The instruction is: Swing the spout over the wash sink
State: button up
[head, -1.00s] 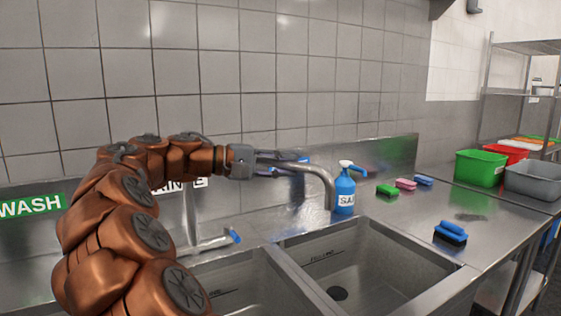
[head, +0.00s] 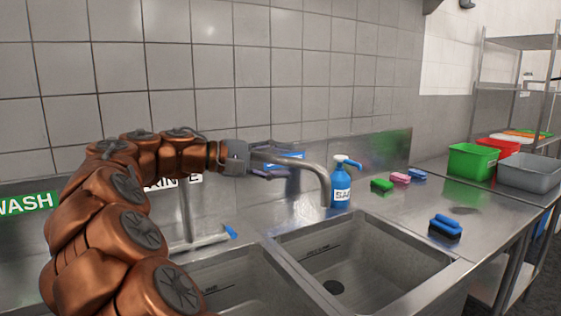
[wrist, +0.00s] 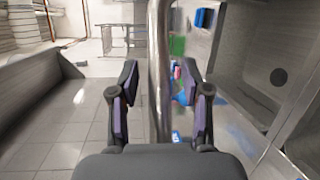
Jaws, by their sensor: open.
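The metal spout (head: 318,178) runs right from my gripper (head: 288,158) and bends down near the back-left corner of the right-hand sink (head: 385,255). In the wrist view the spout (wrist: 158,60) passes lengthwise between my two fingers (wrist: 158,85). The fingers are open, one on each side, with a visible gap on the left; contact on the right is unclear. The green WASH sign (head: 28,203) is on the left of the backsplash. The wash sink is not visible. My arm covers part of the RINSE sign (head: 190,180) and of the middle sink (head: 240,285).
A lever with a blue tip (head: 232,233) stands below my wrist. A blue spray bottle (head: 340,188) is just right of the spout's end. Several brushes or sponges (head: 400,178) lie farther right, before green (head: 472,163) and grey (head: 528,173) tubs. The tiled wall is close behind.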

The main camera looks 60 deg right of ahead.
jog(key=v, duration=0.7)
jog(key=shift+w+a, duration=0.15)
jog(key=shift+a, duration=0.05)
dwell(0.8)
